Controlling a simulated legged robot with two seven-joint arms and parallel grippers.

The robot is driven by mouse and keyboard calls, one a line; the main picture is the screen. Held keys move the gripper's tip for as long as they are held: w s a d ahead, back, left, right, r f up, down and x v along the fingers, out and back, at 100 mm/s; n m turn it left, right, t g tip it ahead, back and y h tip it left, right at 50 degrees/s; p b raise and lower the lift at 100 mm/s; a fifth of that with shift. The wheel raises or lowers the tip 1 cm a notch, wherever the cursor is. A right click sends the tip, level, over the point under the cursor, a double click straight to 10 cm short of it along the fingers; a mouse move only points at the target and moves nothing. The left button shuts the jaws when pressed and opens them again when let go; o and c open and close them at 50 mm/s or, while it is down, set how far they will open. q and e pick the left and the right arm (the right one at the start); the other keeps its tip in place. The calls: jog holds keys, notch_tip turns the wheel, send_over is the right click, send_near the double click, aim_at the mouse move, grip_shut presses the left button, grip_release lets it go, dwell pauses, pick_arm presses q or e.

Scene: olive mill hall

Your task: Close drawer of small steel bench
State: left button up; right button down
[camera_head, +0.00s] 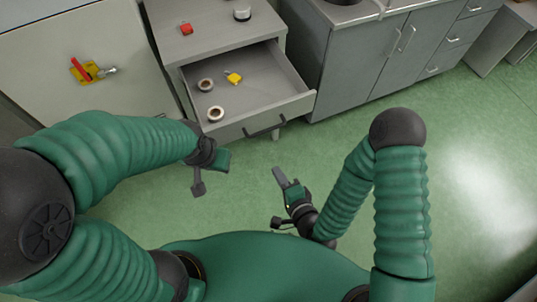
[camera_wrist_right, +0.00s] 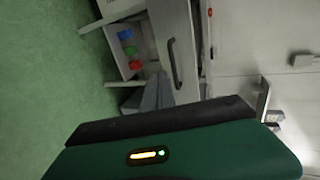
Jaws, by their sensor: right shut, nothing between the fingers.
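The small steel bench (camera_head: 215,37) stands at the top of the head view. Its drawer (camera_head: 285,88) is pulled well out towards me. The drawer front has a dark bar handle (camera_head: 265,127); this handle also shows in the right wrist view (camera_wrist_right: 172,62). Two round brown-and-white items (camera_head: 206,85) and a yellow item (camera_head: 233,77) lie inside. My right gripper (camera_head: 281,178) is shut and empty, in front of and below the drawer front, apart from it. My left gripper (camera_head: 222,161) is near the drawer's front left corner; its fingers are not clear.
A red item (camera_head: 186,29) and a pale jar-like item (camera_head: 242,13) stand on the bench top. A grey cabinet (camera_head: 365,60) stands to the right. A pale panel with a yellow-and-red switch (camera_head: 86,71) is at left. Green floor (camera_head: 470,150) lies clear at right.

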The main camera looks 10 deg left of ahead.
jog(key=w+r+b+x, duration=0.1)
jog(key=b+x, duration=0.4)
jog(key=x, duration=0.9)
jog(key=shift+r, duration=0.45)
jog(key=shift+s+a, duration=0.1)
jog(key=shift+a, duration=0.05)
jog(key=shift+a, duration=0.1)
